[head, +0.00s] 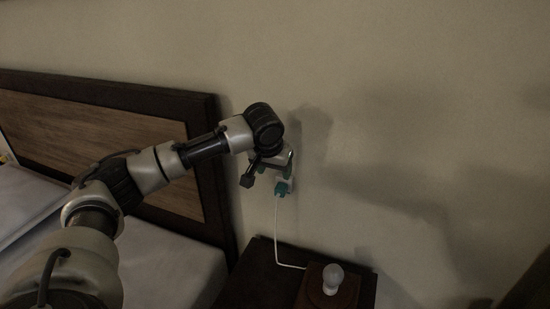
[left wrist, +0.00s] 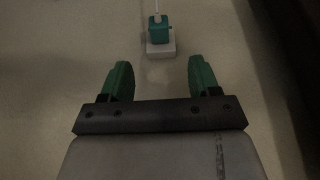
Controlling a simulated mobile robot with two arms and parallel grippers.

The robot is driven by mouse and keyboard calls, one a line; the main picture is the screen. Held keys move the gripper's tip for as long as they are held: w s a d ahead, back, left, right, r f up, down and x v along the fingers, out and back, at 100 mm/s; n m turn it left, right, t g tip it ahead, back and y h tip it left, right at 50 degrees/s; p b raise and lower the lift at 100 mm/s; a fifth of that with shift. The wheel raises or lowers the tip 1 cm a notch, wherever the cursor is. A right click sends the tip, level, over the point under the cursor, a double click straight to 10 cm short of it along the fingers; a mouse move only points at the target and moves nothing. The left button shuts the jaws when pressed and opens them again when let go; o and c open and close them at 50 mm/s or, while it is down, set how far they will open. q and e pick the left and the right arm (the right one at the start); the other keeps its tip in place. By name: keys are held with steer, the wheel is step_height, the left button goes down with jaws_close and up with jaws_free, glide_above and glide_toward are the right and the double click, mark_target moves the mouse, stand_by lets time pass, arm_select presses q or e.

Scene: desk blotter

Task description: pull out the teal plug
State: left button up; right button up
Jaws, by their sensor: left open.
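The teal plug (head: 281,189) sits in a pale socket plate on the wall, with a white cord running down from it. In the head view my left gripper (head: 289,160) is close to the wall, just above the plug, partly hidden by my wrist. The right gripper is not in view.
A dark nightstand (head: 245,283) stands below the socket and bears a small lamp with a pale bulb (head: 332,278). The white cord (head: 277,235) runs down to it. A bed with a dark wooden headboard (head: 90,135) is at left. The wall to the right is bare.

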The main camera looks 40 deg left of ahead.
mark_target(279, 192)
arm_select(q)
steer(key=x, duration=0.9)
steer(key=shift+d, duration=0.15)
steer(key=shift+w+f, duration=0.2)
steer(key=shift+f, duration=0.4)
steer(key=shift+c, duration=0.3)
steer(key=shift+c, duration=1.2)
steer(key=c, duration=0.7)
steer(key=shift+s+p, duration=0.35)
steer(key=shift+s, duration=0.1)
steer(key=shift+s+d+r+p, duration=0.1)
steer(key=shift+s+d+p, duration=0.15)
steer(key=shift+s+p, duration=0.65)
steer(key=shift+s+d+f+p, duration=0.1)
steer(key=shift+s+d+p, duration=0.1)
steer(key=shift+s+p, duration=0.7)
steer(key=shift+s+d+r+p, duration=0.1)
steer(key=shift+s+d+p, duration=0.15)
steer(key=shift+s+p, duration=0.65)
